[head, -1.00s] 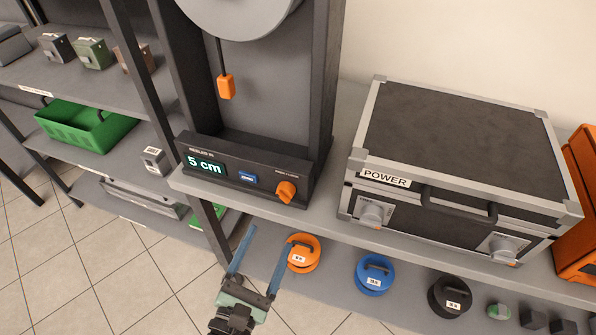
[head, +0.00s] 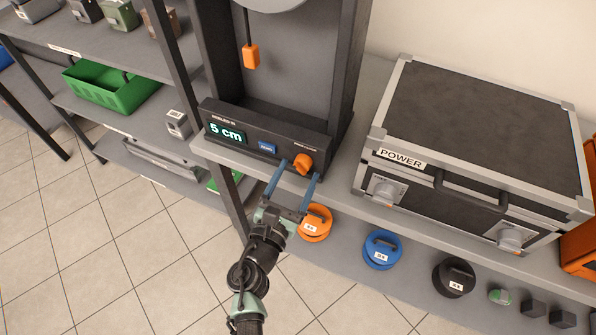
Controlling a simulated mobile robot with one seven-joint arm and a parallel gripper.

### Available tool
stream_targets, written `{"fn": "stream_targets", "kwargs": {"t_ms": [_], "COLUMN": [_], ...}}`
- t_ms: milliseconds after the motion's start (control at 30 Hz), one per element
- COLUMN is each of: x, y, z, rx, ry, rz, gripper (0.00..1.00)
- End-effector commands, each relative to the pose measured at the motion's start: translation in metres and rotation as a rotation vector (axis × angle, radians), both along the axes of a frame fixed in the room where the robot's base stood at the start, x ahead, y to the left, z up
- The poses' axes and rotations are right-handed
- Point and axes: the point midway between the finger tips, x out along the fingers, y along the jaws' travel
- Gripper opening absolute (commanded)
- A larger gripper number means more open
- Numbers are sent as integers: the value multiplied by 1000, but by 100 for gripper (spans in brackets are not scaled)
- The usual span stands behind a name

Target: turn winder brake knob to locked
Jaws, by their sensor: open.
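The winder brake knob (head: 303,163) is orange and sits at the right end of the dark winder panel (head: 283,139), below a small label. The panel also has a lit display (head: 226,132) reading 5 cm and a blue button (head: 267,147). My gripper (head: 299,170) is open, its two blue fingers pointing up toward the panel. In this view the fingertips lie on either side of the knob's lower part. I cannot tell whether they touch it. The knob's exact pointing direction is hard to read.
A large black and grey case (head: 477,134) labelled POWER stands to the right on the same shelf. An orange block (head: 251,56) hangs above the panel. A dark upright post stands left.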

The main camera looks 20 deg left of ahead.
Motion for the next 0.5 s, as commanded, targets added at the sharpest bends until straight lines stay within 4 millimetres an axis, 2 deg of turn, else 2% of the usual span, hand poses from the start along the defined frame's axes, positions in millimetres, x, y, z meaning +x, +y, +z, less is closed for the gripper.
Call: {"fn": "stream_targets", "kwargs": {"t_ms": [133,400,433,500], "x": [8,10,10,10], "y": [0,0,0,0], "z": [0,0,0,0], "rx": [1,1,1,1], "ry": [0,0,0,0], "rz": [0,0,0,0], "gripper": [75,75,73,60]}}
